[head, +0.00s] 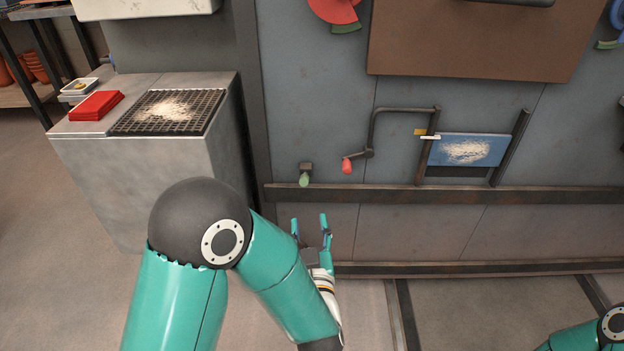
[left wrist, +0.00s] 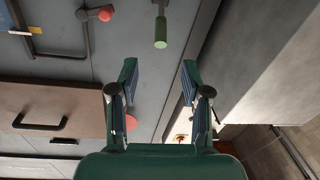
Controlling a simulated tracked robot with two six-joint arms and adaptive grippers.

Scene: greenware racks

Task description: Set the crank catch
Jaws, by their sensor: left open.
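A short lever with a green grip (head: 304,180) hangs from a dark mount on the grey panel. To its right is a dark bent crank (head: 372,128) with a red knob (head: 347,166). My left gripper (head: 309,224) is open and empty, below the green grip and apart from it. In the left wrist view, the green grip (left wrist: 161,32) shows beyond the open fingers (left wrist: 159,78), roughly between their tips. The red knob (left wrist: 105,13) is at the upper left there. My right gripper is out of view; only part of my right arm shows at lower right.
A blue plate (head: 437,150) with pale powder sits between dark posts right of the crank. A dark rail (head: 520,195) runs along the panel below. At left, a grey bench (head: 130,180) holds a grate (head: 205,110) and a red stack (head: 97,106).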

